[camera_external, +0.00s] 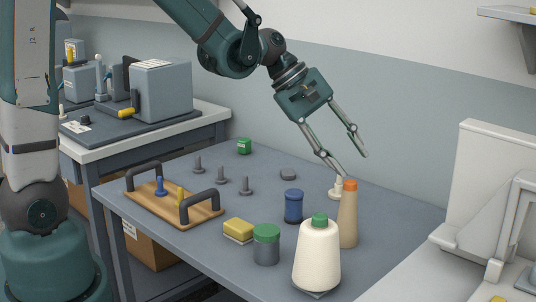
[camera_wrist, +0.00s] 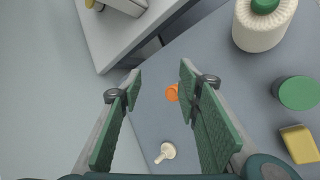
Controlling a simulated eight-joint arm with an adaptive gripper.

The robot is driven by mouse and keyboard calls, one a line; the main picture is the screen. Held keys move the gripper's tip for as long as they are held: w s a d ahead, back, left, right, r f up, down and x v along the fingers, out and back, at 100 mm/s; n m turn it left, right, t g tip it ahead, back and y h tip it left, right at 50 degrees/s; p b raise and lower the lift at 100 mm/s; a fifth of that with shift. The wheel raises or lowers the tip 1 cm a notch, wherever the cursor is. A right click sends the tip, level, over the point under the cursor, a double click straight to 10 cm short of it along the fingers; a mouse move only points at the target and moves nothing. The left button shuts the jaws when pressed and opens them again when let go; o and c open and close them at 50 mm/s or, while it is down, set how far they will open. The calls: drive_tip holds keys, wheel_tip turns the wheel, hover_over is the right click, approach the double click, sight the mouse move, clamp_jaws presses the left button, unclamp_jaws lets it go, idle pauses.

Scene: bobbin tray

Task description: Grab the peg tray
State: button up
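The peg tray (camera_external: 205,212) is a light wooden board with two dark arched handles. It lies on the left front part of the grey table in the external view, with a blue peg (camera_external: 160,187) and a yellow peg (camera_external: 181,195) standing in it. The tray does not show in the wrist view. My gripper (camera_external: 354,166) is open and empty, above the table's right side, far to the right of the tray. In the wrist view its two green finger pads (camera_wrist: 159,76) are apart with nothing held between them.
Below my gripper stand a tan cone with an orange top (camera_external: 348,220) and a small white peg (camera_wrist: 166,152). A white spool (camera_external: 317,257), green-lidded jar (camera_external: 266,248), yellow sponge (camera_external: 238,231) and blue bobbin (camera_external: 293,207) stand nearby. Grey pegs (camera_external: 221,185) stand behind the tray.

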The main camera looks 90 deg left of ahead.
drive_tip(key=a+f+n+t+h+b, duration=0.1)
drive_tip(key=a+f+n, duration=0.15)
drive_tip(key=a, duration=0.35)
drive_tip(key=w+a+f+n+t+b, duration=0.1)
drive_tip(key=a+f+n, duration=0.15)
drive_tip(key=a, duration=0.35)
drive_tip(key=a+f+n+h+b, duration=0.1)
drive_tip(key=a+f+n, duration=0.1)
drive_tip(key=a+f, duration=0.3)
drive_tip(key=n+t+b, duration=0.2)
drive_tip(key=n+t, duration=0.1)
drive_tip(key=n, duration=0.2)
approach(338, 183)
drive_tip(key=shift+w+d+h, duration=0.15)
drive_tip(key=shift+w+h, duration=0.15)
drive_tip(key=shift+w, duration=0.85)
drive_tip(key=shift+s+a+f, duration=0.2)
drive_tip(key=shift+a, duration=0.15)
drive_tip(key=shift+b+x, duration=0.5)
drive_tip(key=shift+x, duration=0.8)
drive_tip(key=shift+b+x, duration=0.7)
drive_tip(key=shift+x, duration=1.95)
drive_tip(key=shift+r, duration=0.15)
